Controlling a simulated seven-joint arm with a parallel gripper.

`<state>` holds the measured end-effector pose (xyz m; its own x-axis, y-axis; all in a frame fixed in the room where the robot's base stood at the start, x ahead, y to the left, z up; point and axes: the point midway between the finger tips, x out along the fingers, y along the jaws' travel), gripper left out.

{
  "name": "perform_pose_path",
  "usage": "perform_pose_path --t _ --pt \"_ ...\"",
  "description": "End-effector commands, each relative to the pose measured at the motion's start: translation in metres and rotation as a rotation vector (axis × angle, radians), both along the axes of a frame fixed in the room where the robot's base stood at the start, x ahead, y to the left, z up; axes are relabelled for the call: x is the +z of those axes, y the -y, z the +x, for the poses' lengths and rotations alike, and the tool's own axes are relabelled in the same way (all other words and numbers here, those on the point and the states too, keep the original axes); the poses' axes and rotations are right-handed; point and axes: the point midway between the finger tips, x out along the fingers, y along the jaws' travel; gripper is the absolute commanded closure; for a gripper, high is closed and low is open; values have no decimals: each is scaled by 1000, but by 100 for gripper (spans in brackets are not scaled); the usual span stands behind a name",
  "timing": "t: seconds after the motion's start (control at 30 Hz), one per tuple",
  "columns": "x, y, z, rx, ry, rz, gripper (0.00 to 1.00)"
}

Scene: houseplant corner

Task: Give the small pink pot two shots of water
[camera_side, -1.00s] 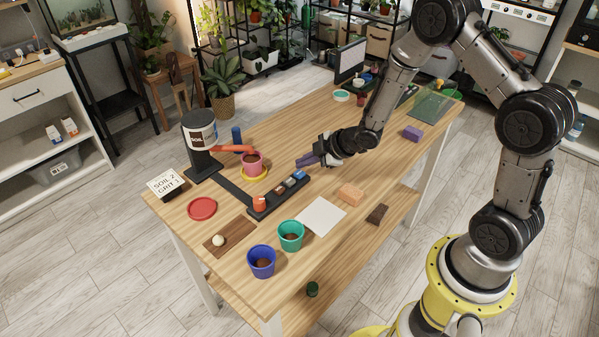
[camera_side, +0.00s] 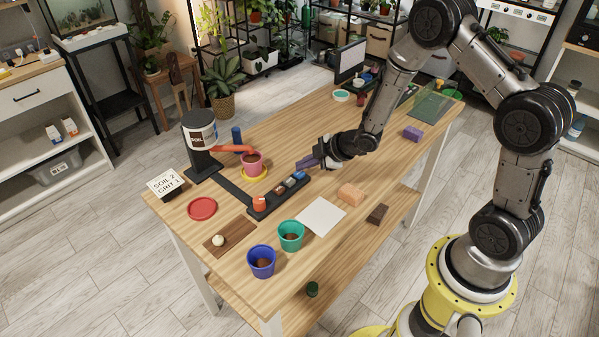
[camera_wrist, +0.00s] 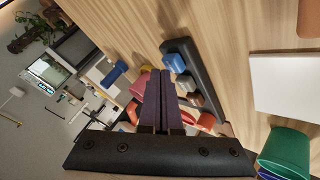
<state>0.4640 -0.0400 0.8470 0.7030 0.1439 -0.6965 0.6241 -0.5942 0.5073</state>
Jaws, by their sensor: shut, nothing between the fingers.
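The small pink pot (camera_side: 253,161) stands upright on a yellow saucer (camera_side: 256,177), below the red-orange spout (camera_side: 233,149) of the dispenser (camera_side: 201,130) labelled SOIL. A dark strip (camera_side: 266,210) in front carries an orange button (camera_side: 259,203), a grey one (camera_side: 291,181), a blue one (camera_side: 299,174) and a darker one between. My gripper (camera_side: 308,162) is shut and empty, above the table just beyond the strip's blue end. In the wrist view the purple fingers (camera_wrist: 161,78) lie together, left of the strip (camera_wrist: 212,98), partly covering the pink pot (camera_wrist: 140,86).
A sign (camera_side: 165,183) reads SOIL 2, GRIT 1. A blue pot (camera_side: 261,262) and a green pot (camera_side: 291,236) stand at the front, near white paper (camera_side: 320,216).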

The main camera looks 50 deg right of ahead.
Motion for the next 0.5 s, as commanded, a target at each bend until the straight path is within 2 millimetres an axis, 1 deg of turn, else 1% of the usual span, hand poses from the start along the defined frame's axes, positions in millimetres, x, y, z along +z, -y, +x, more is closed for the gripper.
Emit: perform_pose_path --t 0.5 --pt "-5 0 0 0 -1 0 100"
